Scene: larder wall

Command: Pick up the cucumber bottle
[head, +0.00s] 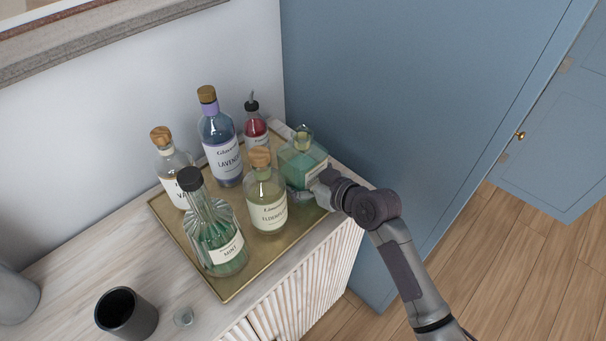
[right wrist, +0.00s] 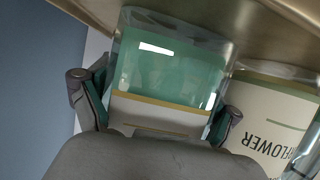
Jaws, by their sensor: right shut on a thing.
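A squat square bottle (head: 299,168) with pale green liquid and a round glass stopper stands upright at the right end of the brass tray. Its name is not readable, but no other label in view reads cucumber. My right gripper (head: 318,186) reaches it from the right and is shut on it. In the right wrist view the green bottle (right wrist: 168,75) sits between the two fingers (right wrist: 155,104), its pale label partly hidden by the gripper. I cannot tell whether its base touches the tray. My left gripper is not in view.
The elderflower bottle (head: 266,198) stands close left of the green one. Mint (head: 216,235), lavender (head: 219,140), a red bottle (head: 256,128) and another cork-topped bottle (head: 172,165) share the tray (head: 228,293). A dark cup (head: 126,315) stands front left. A blue panel (head: 400,110) rises behind right.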

